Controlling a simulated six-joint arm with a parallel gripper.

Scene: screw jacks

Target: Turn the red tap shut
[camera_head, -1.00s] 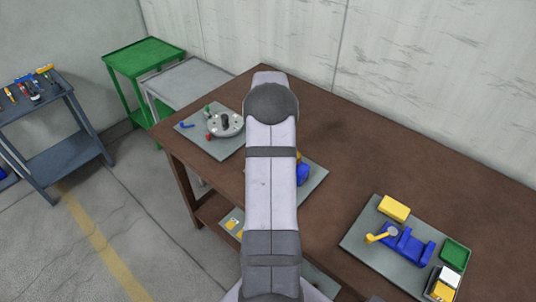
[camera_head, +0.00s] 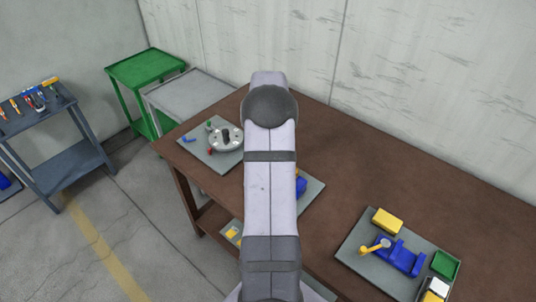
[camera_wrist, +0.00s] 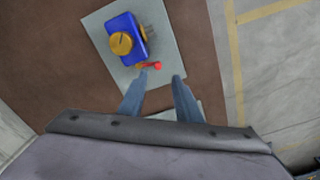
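In the wrist view, a small red tap (camera_wrist: 157,65) sticks out at the lower edge of a blue block (camera_wrist: 124,40) with a round yellow knob (camera_wrist: 121,43). The block is fixed on a grey plate (camera_wrist: 171,62). My gripper (camera_wrist: 158,80) is open, its two bluish fingers spread below the tap. The fingers look apart from the tap; their height above it is unclear. In the head view, my arm hides the gripper and the tap; only part of the blue block (camera_head: 301,186) and its plate (camera_head: 313,192) show to its right.
A plate with a metal disc (camera_head: 226,138) lies at the table's far left. A plate with a blue jack (camera_head: 402,258), a yellow block (camera_head: 386,221) and a green tray (camera_head: 445,265) lies at the right. The brown table (camera_head: 370,180) between is clear.

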